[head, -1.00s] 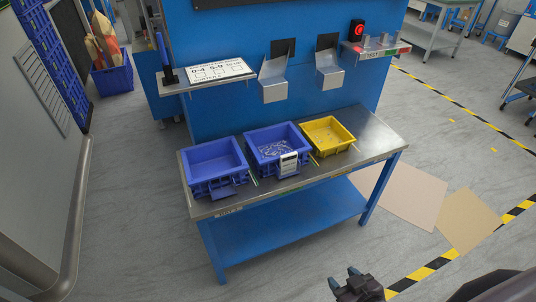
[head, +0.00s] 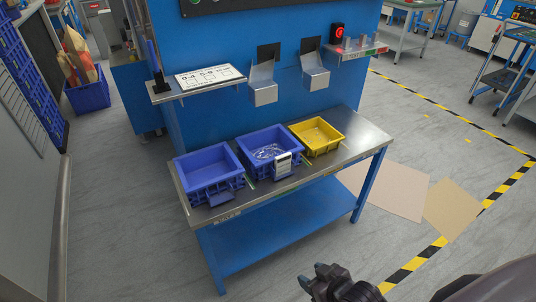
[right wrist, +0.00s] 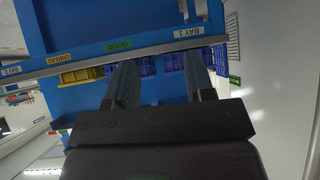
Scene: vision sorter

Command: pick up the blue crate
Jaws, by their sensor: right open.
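Two blue crates stand on the metal-topped bench (head: 345,152). The left one (head: 205,160) looks empty. The middle one (head: 262,143) holds small clear or pale items and has a white tag on its front. Blue crates also show in part behind my fingers in the right wrist view (right wrist: 147,67). My right gripper (head: 312,275) is open and empty, low in the head view, in front of the bench and apart from the crates. Its two fingers (right wrist: 160,62) point toward the bench edge in the wrist view. My left gripper is not in view.
A yellow crate (head: 318,136) stands right of the blue ones. A shelf (head: 200,84) and two metal chutes (head: 262,85) hang on the blue panel above. Another blue crate (head: 90,95) with items sits on the floor at left. Floor before the bench is clear.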

